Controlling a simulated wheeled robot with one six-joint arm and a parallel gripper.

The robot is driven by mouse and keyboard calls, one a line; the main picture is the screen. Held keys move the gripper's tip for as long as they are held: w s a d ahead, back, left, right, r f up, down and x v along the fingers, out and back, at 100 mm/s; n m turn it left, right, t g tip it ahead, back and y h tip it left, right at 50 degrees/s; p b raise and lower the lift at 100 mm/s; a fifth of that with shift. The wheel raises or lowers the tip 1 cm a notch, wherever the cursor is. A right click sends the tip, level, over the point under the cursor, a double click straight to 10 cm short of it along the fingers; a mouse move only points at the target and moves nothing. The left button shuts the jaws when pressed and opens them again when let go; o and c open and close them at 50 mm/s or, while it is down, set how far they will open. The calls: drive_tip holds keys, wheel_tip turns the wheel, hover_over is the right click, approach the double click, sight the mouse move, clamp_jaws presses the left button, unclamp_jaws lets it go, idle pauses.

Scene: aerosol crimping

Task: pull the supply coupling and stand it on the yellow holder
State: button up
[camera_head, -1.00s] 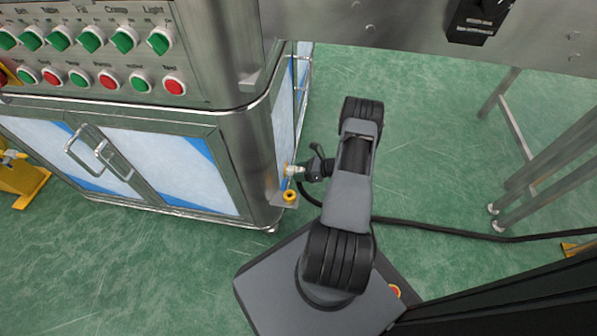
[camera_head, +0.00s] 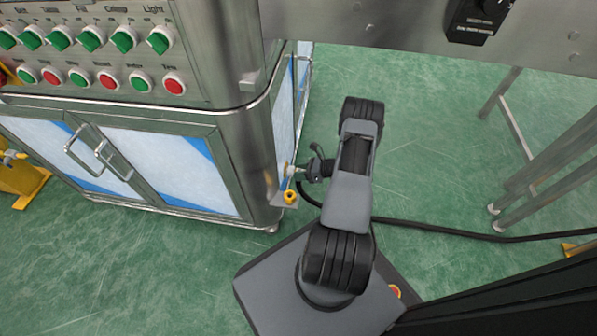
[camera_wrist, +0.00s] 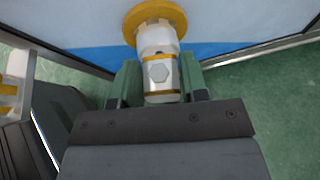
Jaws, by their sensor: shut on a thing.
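The supply coupling (camera_wrist: 161,72) is a white and silver cylinder with a hexagon mark and thin gold bands. In the wrist view it points out from a yellow round flange (camera_wrist: 150,14) on the cabinet's side and appears still seated there. My gripper (camera_wrist: 158,90) is shut on it, one green finger on each side. In the head view my gripper (camera_head: 301,171) is at the cabinet's side, and the coupling is small and partly hidden. The yellow holder (camera_head: 290,197), a small ring on a bracket, sits just below my gripper.
The steel cabinet (camera_head: 245,160) stands directly left of my gripper, with buttons on its sloped panel (camera_head: 90,50). A black cable or hose (camera_head: 440,228) runs across the green floor to the right. Steel legs (camera_head: 545,165) stand at the far right. Floor behind my arm is clear.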

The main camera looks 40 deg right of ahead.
drive_tip(key=shift+w+d, duration=0.1)
drive_tip(key=shift+d, duration=0.05)
drive_tip(key=shift+c, duration=1.4)
drive_tip(key=o, duration=1.4)
drive_tip(key=shift+o, duration=0.2)
drive_tip(key=p+v, duration=0.4)
drive_tip(key=v, duration=0.9)
drive_tip(key=shift+s+d, duration=0.2)
drive_tip(key=shift+d, duration=0.05)
drive_tip(key=shift+r, duration=0.15)
drive_tip(key=shift+c, duration=0.3)
